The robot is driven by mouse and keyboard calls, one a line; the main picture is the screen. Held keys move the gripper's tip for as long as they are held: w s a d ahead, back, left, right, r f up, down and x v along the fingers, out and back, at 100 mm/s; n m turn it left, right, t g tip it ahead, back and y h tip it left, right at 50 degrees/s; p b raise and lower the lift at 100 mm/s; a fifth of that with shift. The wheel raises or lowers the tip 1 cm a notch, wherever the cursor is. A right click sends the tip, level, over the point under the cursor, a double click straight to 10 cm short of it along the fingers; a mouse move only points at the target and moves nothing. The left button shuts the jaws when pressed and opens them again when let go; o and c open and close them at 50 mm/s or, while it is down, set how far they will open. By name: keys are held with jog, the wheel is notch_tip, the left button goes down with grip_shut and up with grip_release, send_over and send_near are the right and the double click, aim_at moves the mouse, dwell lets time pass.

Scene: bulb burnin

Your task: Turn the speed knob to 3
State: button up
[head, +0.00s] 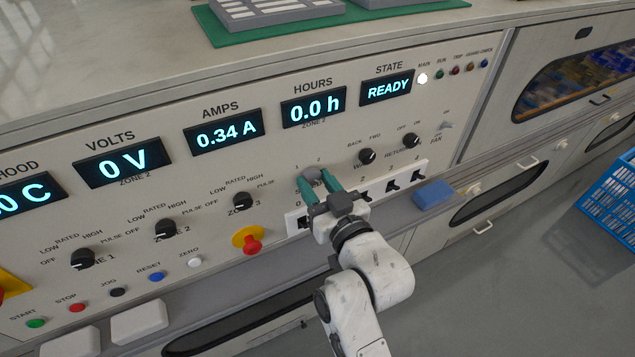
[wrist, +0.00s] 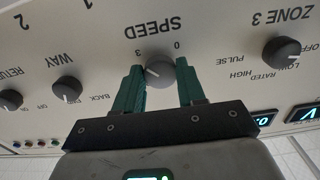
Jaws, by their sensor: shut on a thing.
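The speed knob (head: 313,174) is a round grey knob on the sloping panel, below the lit displays. In the wrist view the panel appears upside down, and the knob (wrist: 160,68) sits by the word SPEED, with 3 and 0 printed near it. A pale mark shows on the left part of its face there; its exact setting is hard to read. My gripper (head: 319,185) has its green fingers on either side of the knob, shut on it. In the head view the fingers hide part of the knob and its label.
The way knob (head: 367,156) and return knob (head: 410,140) stand to the right. The zone 3 knob (head: 242,201) and a red emergency button (head: 250,243) on yellow are to the left. A strip of sockets (head: 405,180) lies below; a blue block (head: 433,195) rests on the ledge.

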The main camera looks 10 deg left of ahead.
jog(key=o, duration=1.1)
jog(key=shift+c, duration=0.2)
jog(key=v, duration=1)
jog(key=shift+s+d+b, duration=0.3)
